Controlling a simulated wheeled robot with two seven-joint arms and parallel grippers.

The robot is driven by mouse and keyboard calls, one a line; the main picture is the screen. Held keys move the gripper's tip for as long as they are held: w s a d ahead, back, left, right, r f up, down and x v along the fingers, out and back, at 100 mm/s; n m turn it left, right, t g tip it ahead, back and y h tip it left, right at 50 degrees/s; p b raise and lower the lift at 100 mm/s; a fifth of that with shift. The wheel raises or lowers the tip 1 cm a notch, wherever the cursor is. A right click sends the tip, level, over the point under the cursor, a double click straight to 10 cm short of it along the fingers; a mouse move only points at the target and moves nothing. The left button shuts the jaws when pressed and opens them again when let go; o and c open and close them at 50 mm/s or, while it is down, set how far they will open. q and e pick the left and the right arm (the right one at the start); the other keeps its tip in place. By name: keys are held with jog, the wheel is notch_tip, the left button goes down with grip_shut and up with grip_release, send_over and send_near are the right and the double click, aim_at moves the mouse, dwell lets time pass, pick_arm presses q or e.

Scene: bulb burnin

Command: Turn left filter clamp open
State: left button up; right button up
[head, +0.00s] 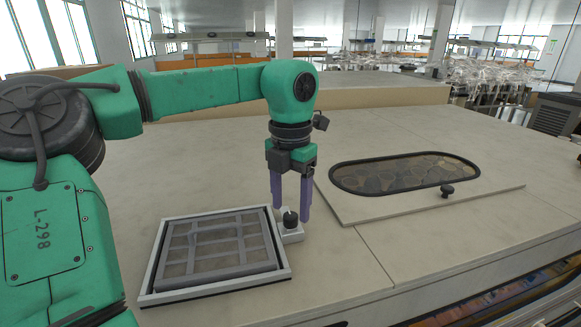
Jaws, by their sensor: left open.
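The left filter clamp (290,221) is a small dark knob on a pale block at the right edge of the filter frame. The filter (205,274) is a grey grid panel in a pale frame, lying on the bench top. My left gripper (291,210) points down over the clamp, with its two purple fingers apart, one on each side of the knob. I cannot tell whether the fingers touch the knob. My right gripper is not in view.
The bench top (345,265) is clear in front of the clamp. Its front edge runs along the lower right.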

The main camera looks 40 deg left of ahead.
aim_at(291, 215)
pick_arm(q)
notch_tip(291, 215, up, 12)
jog(key=shift+r, duration=0.2)
jog(key=shift+d, duration=0.1)
dwell(0.3)
